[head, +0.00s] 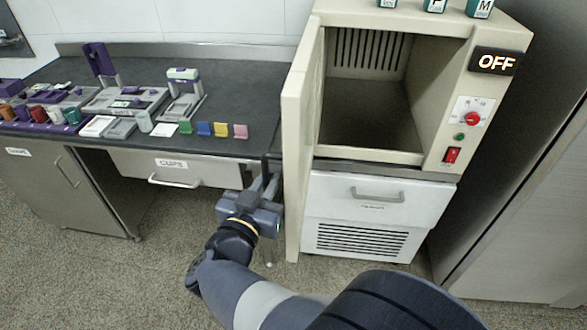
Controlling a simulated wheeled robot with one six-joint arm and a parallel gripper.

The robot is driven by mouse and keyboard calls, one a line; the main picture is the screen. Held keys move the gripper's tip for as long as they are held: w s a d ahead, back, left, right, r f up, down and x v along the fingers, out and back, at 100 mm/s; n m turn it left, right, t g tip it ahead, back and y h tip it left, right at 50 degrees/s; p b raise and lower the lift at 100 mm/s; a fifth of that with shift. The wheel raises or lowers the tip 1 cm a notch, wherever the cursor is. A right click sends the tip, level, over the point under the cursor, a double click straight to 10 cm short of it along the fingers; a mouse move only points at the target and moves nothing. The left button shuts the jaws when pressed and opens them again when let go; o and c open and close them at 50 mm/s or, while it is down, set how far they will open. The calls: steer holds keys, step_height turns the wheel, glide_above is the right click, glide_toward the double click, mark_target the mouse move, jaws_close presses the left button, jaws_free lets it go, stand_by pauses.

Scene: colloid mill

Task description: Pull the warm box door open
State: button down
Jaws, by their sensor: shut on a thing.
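The warm box (455,85) is a cream cabinet at the right with an empty, dark interior (370,105). Its door (298,140) stands wide open at the left side of the box, seen nearly edge-on. My gripper (268,184) is at the door's outer left face, low down near the bench's front edge. It is shut on the door's handle, which is mostly hidden by the fingers and the door.
An OFF display (496,62), a red knob (472,118) and a red switch (451,155) are on the box front. A white drawer (368,200) lies below. The dark bench (235,125) at left holds coloured cards and tools. Floor in front is clear.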

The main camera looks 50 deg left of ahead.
steer(key=shift+s+a+r, duration=0.1)
steer(key=shift+s+a, duration=0.1)
steer(key=shift+a, duration=0.15)
steer(key=c, duration=1.8)
jaws_free()
